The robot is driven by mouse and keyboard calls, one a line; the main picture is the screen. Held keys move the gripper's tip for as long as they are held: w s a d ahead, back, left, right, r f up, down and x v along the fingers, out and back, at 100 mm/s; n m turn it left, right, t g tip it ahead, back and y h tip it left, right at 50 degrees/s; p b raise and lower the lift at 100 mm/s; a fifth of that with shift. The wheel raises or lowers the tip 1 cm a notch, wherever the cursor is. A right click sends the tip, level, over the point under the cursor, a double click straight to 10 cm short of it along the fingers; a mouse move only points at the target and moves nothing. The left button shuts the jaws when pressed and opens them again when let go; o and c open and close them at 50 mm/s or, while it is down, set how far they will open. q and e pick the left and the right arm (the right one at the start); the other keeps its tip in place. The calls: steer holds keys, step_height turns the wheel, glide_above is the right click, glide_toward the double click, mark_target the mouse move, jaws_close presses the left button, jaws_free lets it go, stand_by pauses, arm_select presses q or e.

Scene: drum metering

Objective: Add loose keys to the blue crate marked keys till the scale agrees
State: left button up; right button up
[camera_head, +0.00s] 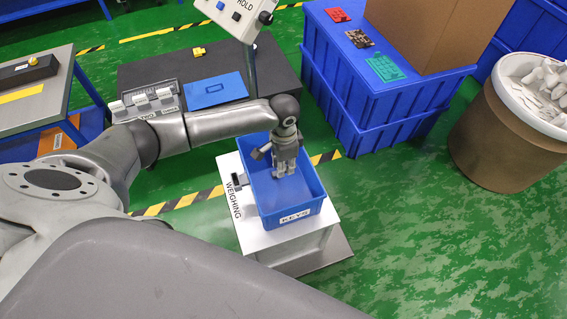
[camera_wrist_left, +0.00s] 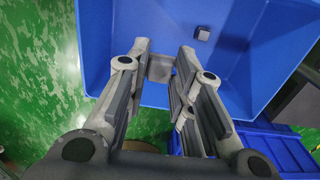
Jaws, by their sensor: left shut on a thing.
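The blue crate (camera_head: 313,186) marked KEYS stands on the white scale (camera_head: 245,232) marked WEIGHING. My left gripper (camera_head: 286,172) points down over the crate's opening. In the left wrist view, the gripper (camera_wrist_left: 160,80) is shut on a small grey key (camera_wrist_left: 160,68), partly hidden by the fingers. Another small grey key (camera_wrist_left: 203,33) lies inside the crate, apart from the fingers. A brown drum (camera_head: 500,140) at the right holds many pale loose keys (camera_head: 548,85). My right gripper is not in view.
A white box (camera_head: 235,14) marked HOLD stands on a post behind the scale; no reading is visible. Stacked blue bins (camera_head: 375,110) carry flat coloured pieces and a cardboard box (camera_head: 430,35). A dark table (camera_head: 215,70) holds a blue sheet. Green floor is clear between scale and drum.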

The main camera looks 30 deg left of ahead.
arm_select(q)
steer(key=shift+f+b, duration=3)
steer(key=shift+f, duration=3.5)
steer(key=shift+f, duration=0.2)
steer(key=shift+f+b, duration=0.45)
steer(key=shift+f, duration=0.05)
steer(key=shift+f, duration=0.2)
steer(key=shift+f+b, duration=0.4)
steer(key=shift+f, duration=0.1)
